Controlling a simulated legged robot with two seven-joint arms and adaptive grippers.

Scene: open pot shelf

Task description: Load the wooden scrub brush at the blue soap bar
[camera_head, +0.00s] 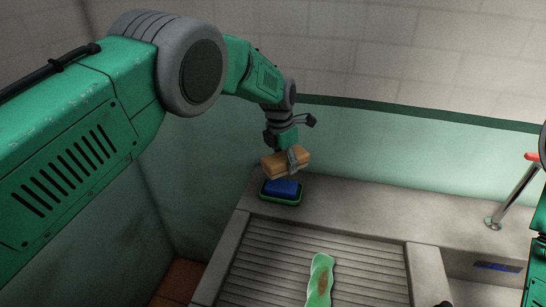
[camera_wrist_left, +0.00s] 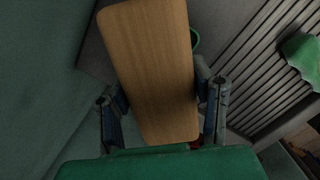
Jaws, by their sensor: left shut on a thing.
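The wooden scrub brush (camera_head: 284,162) is held by my left gripper (camera_head: 292,158), whose fingers are shut on its sides. In the left wrist view the brush's wooden back (camera_wrist_left: 155,65) fills the middle, with a finger of my left gripper (camera_wrist_left: 162,108) on each side. The blue soap bar (camera_head: 281,188) lies in a green dish on the ledge, right below the brush. Whether the bristles touch the soap is hidden from me. The right gripper is not clearly in view; only part of my right arm shows at the right edge.
The green soap dish (camera_head: 283,202) stands on the stone ledge (camera_head: 350,205) near its left end. A green, brown-stained object (camera_head: 319,282) lies on the ribbed drainboard (camera_head: 262,270). A metal tap with a red top (camera_head: 514,195) stands at the right, by a sink basin.

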